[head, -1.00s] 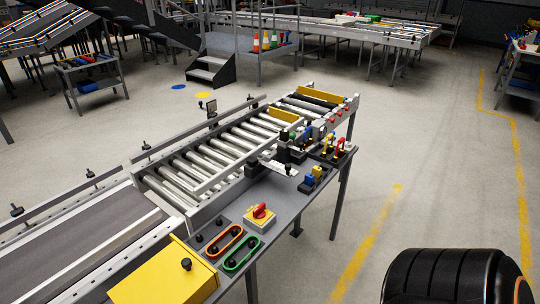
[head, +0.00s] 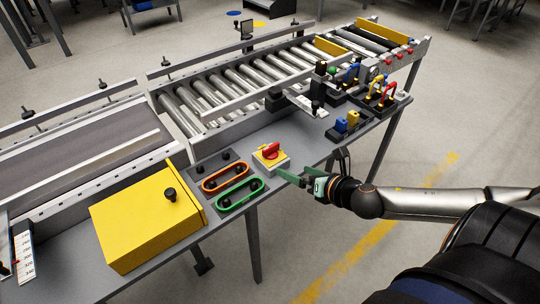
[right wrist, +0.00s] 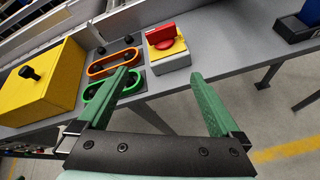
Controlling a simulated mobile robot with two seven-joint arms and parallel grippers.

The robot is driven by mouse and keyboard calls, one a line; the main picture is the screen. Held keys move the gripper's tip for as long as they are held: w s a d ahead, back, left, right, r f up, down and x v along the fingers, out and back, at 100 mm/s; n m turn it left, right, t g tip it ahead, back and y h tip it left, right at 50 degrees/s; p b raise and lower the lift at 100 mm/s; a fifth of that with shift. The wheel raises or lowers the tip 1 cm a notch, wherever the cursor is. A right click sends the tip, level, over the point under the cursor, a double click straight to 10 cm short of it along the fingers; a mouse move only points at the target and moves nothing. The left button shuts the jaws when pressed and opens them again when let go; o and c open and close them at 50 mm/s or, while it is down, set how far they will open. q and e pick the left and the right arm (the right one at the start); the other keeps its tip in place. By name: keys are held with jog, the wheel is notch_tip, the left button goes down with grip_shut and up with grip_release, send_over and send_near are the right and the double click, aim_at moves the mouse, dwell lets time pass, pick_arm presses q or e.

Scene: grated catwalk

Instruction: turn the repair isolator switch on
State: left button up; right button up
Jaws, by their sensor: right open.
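The repair isolator switch (head: 270,157) is a small grey box with a yellow top and a red rotary handle, standing on the grey table near its front edge. In the right wrist view the switch (right wrist: 166,49) lies ahead of my fingers, with its red handle on top. My right gripper (head: 284,176) is open and empty, just in front and to the right of the switch in the head view, apart from it. In the right wrist view my green fingers (right wrist: 163,80) are spread wide, with the switch between and beyond their tips. My left gripper does not show.
A panel with an orange-rimmed slot (head: 224,179) and a green-rimmed slot (head: 240,194) lies left of the switch. A yellow box (head: 145,222) with a black knob stands farther left. Blue and yellow padlocks (head: 347,121) stand to the right. A roller conveyor (head: 240,85) runs behind.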

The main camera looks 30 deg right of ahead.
aim_at(272, 147)
jog(key=w+n, duration=0.1)
jog(key=w, duration=0.3)
jog(key=w+f+n+b, duration=0.1)
jog(key=w+n, duration=0.1)
jog(key=w, duration=0.3)
jog(key=w+f+n+b, duration=0.1)
jog(key=w+n, duration=0.1)
jog(key=w, duration=0.2)
jog(key=shift+w+d+t, duration=0.15)
jog(key=shift+d+t, duration=0.05)
jog(key=shift+t, duration=0.1)
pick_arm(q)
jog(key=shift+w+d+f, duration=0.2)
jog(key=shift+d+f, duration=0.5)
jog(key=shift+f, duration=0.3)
pick_arm(e)
jog(key=shift+c, duration=0.4)
jog(key=c, duration=1.2)
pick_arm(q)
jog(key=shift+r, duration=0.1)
pick_arm(e)
jog(key=shift+c, duration=0.2)
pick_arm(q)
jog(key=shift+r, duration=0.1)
